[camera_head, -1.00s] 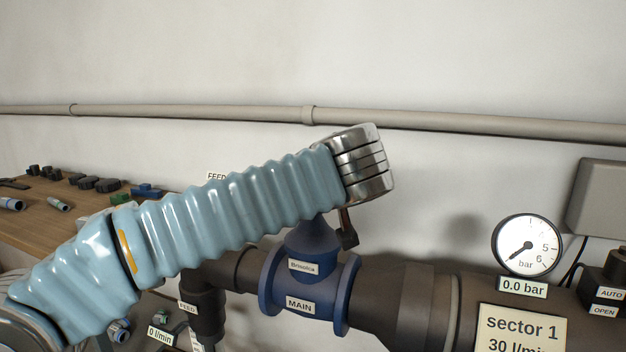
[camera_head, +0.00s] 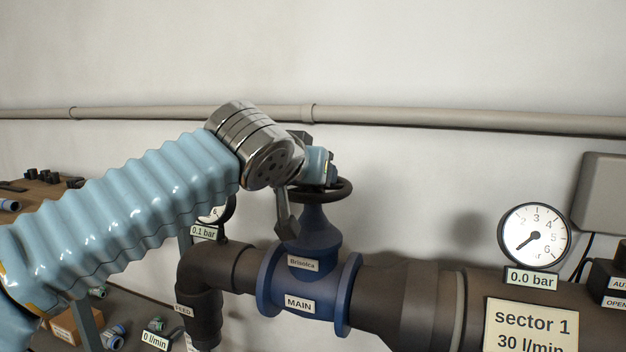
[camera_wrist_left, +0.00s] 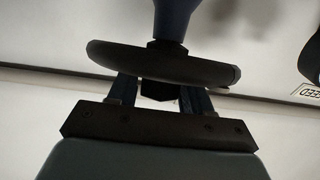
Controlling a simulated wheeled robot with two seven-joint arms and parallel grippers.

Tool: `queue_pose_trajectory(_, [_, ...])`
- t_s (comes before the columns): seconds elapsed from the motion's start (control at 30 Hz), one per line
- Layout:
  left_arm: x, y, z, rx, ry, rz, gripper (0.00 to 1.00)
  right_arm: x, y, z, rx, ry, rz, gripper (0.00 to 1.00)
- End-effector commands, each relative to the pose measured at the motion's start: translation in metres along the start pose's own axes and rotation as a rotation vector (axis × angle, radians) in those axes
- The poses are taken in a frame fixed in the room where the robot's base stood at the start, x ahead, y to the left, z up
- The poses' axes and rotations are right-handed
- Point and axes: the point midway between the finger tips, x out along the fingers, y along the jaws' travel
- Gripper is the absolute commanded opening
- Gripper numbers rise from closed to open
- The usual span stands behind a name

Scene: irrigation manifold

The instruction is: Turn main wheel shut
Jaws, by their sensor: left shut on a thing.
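The main valve (camera_head: 312,277) is blue, labelled MAIN, and sits in the dark pipe line. Its dark round wheel (camera_head: 343,192) lies on top of the stem, partly hidden by my left wrist. My left gripper (camera_head: 325,180) reaches the wheel from above and is shut on it. In the left wrist view the wheel (camera_wrist_left: 160,65) is seen edge-on, with the blue stem (camera_wrist_left: 172,20) beyond it. There the two fingers of my left gripper (camera_wrist_left: 160,98) stand on either side of the dark hub, against the wheel. My right gripper is not in view.
A pressure gauge (camera_head: 534,237) reads 0.0 bar on the right pipe. Another gauge, partly hidden by my arm, has a 0.1 bar label (camera_head: 204,232). A sector 1 sign (camera_head: 531,325) hangs at the lower right. A wall pipe (camera_head: 420,119) runs behind; the wall above is clear.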

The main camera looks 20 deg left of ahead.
Motion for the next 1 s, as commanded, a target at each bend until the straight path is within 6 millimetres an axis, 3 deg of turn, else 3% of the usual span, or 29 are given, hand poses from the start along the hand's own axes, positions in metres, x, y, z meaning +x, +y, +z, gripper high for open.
queue_pose_trajectory(1.0, [0.002,-0.002,-0.002,0.366,-0.008,0.885,0.19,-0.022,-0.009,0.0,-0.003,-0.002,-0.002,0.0])
